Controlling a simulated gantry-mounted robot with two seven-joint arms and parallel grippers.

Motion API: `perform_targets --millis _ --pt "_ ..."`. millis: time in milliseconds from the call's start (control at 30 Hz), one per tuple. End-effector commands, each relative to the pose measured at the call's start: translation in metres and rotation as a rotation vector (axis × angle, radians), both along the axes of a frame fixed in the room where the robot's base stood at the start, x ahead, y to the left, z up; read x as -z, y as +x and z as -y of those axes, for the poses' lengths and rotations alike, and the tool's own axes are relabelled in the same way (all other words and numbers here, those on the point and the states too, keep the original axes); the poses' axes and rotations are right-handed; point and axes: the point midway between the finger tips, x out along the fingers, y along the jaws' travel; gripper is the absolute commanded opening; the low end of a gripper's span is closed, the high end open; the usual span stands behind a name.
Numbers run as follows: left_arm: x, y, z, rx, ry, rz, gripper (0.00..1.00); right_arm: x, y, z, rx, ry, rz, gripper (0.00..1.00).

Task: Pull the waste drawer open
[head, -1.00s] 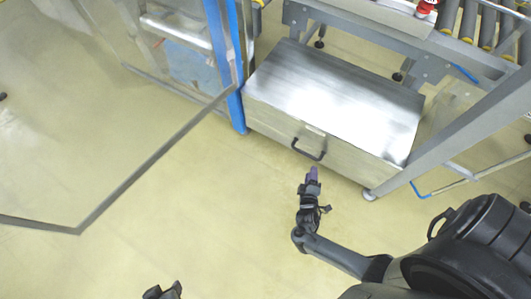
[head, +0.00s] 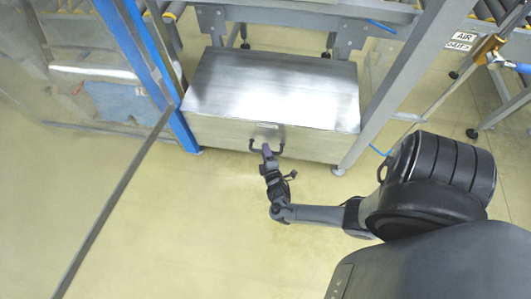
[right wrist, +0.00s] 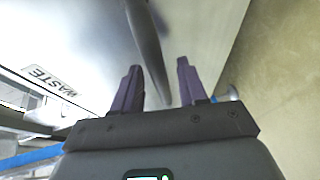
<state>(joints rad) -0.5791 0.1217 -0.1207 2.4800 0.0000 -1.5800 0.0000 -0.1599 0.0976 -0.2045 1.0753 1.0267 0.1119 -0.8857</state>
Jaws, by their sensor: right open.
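The waste drawer is the steel box (head: 270,92) under the conveyor frame, and no gap shows around its front. Its dark handle (head: 252,146) is on the front face, below a small label. In the right wrist view a label reading WASTE (right wrist: 50,79) shows on the steel front. My right gripper (head: 268,149) is at the handle in the head view. In the right wrist view its two purple fingers (right wrist: 160,80) are apart, and the handle bar (right wrist: 146,42) runs into the space between them. Contact cannot be told. My left gripper is not in view.
A blue post (head: 165,90) and a clear panel with a dark edge (head: 110,198) stand left of the drawer. A grey frame leg (head: 375,110) stands to its right. The floor (head: 200,230) in front of the drawer is clear apart from my right arm.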

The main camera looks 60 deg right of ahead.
Motion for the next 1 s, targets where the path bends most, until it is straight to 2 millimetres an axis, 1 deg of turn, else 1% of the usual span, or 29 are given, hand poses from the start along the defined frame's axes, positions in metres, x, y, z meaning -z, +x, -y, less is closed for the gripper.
perform_targets --millis 33,133,400,433,467,700,1000 --pt "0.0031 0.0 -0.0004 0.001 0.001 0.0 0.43 0.0013 0.0026 0.0024 0.0 0.0 0.001 0.42" --pt "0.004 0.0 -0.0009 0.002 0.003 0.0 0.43 0.0012 0.0048 0.0046 0.0 0.0 0.001 0.42" --pt "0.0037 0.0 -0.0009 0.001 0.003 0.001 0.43 0.0007 0.0053 0.0053 0.0 0.001 0.001 0.42" --pt "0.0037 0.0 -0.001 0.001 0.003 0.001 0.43 0.0007 0.0053 0.0053 0.0 0.001 0.001 0.41" --pt "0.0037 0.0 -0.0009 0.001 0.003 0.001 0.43 0.0008 0.0052 0.0052 0.0 0.001 0.001 0.36" --pt "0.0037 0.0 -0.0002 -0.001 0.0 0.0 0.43 0.0008 0.0051 0.0052 0.0 0.001 0.001 0.0" --pt "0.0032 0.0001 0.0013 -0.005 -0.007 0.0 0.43 0.0006 0.0047 0.0051 0.0 0.001 0.001 0.0"
